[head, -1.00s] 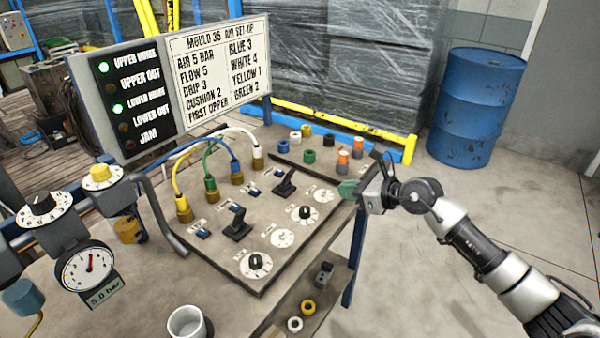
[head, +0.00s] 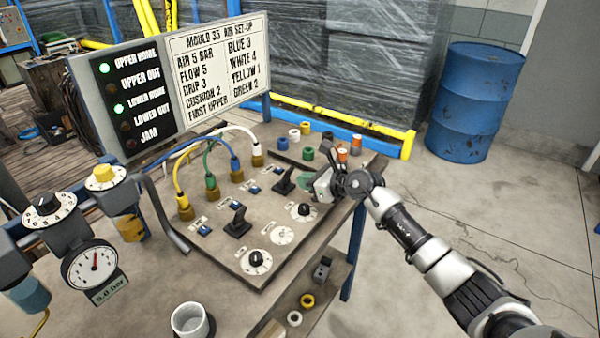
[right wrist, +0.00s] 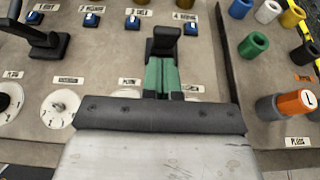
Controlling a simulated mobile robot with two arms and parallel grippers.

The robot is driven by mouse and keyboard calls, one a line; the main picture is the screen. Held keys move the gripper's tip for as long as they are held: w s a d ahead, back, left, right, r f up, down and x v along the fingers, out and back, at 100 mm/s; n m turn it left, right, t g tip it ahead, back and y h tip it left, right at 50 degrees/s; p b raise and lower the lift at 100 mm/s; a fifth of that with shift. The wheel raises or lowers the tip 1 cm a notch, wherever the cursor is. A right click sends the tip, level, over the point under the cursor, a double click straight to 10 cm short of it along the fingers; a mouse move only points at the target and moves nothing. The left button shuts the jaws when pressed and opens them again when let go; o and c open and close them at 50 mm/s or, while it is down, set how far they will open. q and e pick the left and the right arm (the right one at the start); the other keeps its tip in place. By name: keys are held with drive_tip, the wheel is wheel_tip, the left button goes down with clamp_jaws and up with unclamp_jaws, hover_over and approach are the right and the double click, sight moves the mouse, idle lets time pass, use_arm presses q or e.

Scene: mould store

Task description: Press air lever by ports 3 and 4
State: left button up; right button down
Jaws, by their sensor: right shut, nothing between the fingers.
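The black air lever by ports 3 and 4 (head: 284,182) stands on the grey panel, the farther of two levers. In the right wrist view this lever (right wrist: 164,40) is straight ahead of my right gripper's green fingertips (right wrist: 162,74), whose ends overlap its lower part in the picture. I cannot tell whether they touch it. My right gripper (head: 313,183) is shut and empty, just right of the lever. The blue hose (head: 236,165) and white hose (head: 252,136) end in brass fittings behind the lever. My left gripper is not in view.
A second black lever (head: 237,222) stands nearer on the panel, with small blue switches and dials around it. Loose coloured plugs (head: 308,153) stand beyond my right gripper. A white mug (head: 189,320) is at the front. The sign board (head: 217,65) stands behind.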

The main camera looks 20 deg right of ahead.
drive_tip(key=shift+w+a+r, duration=0.5)
drive_tip(key=shift+w+a, duration=0.1)
drive_tip(key=shift+w, duration=0.2)
drive_tip(key=shift+r+p, duration=0.35)
drive_tip(key=shift+p, duration=0.45)
drive_tip(key=shift+w+a+g, duration=0.1)
drive_tip(key=shift+w+g, duration=0.05)
drive_tip(key=shift+g, duration=0.15)
